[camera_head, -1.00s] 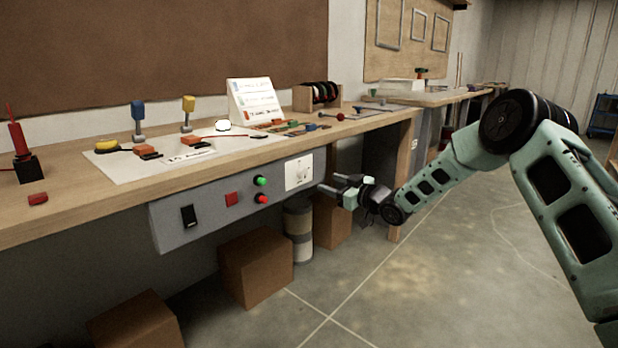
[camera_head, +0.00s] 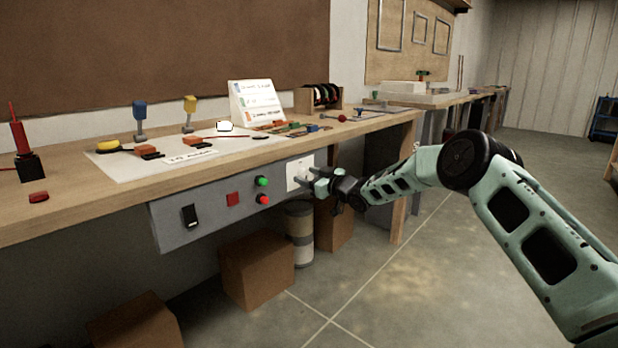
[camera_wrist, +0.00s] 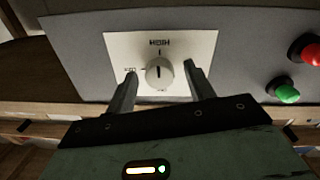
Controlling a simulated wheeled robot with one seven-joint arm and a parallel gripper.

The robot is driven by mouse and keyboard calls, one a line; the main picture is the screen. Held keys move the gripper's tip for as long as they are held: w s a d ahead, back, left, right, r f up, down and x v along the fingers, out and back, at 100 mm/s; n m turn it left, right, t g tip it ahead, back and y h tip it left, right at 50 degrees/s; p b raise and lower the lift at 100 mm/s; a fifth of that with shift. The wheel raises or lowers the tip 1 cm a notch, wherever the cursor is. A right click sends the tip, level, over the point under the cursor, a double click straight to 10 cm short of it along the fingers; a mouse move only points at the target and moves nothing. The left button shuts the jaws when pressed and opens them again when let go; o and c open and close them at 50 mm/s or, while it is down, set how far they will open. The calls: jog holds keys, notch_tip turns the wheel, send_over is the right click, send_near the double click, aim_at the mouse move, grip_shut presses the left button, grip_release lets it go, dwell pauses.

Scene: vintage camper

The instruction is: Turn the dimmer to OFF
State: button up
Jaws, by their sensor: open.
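The dimmer is a round white knob (camera_wrist: 159,72) on a white plate (camera_wrist: 198,42), seen in the wrist view. The plate reads HIGH and shows another small label that is hard to read. The knob's dark mark lies on its vertical line in that view. In the head view the dimmer plate (camera_head: 296,172) is at the right end of the grey panel. My gripper (camera_wrist: 160,76) is open, with one finger on each side of the knob in the wrist view. A gap shows between each finger and the knob. In the head view my gripper (camera_head: 312,180) partly covers the plate.
Cardboard boxes (camera_head: 257,270) stand below. The floor to the right is clear.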

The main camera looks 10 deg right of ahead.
jog(key=c, duration=1)
jog(key=shift+o, duration=0.2)
